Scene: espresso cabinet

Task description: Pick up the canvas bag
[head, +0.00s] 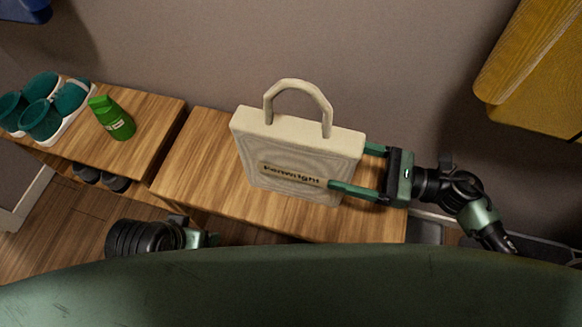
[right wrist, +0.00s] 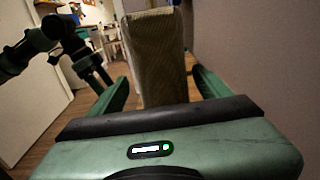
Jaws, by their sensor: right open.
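The cream canvas bag (head: 295,155) stands upright on the wooden bench, its looped handle (head: 298,85) up and dark lettering on its front. My right gripper (head: 352,168) is open at the bag's right side, one finger in front of it and one behind its right edge. In the right wrist view the bag's narrow side (right wrist: 157,60) stands between the two open fingers (right wrist: 160,92), with gaps visible on both sides. My left gripper (head: 208,238) shows only in part at the lower left of the head view, mostly hidden, so its jaws cannot be made out.
The bench (head: 195,165) stands against a grey wall. On the bench section to the left are a green bottle (head: 113,118) and teal shoes (head: 45,105); dark shoes (head: 100,178) are below. Yellow cloth (head: 535,70) hangs at the upper right. Bench left of the bag is clear.

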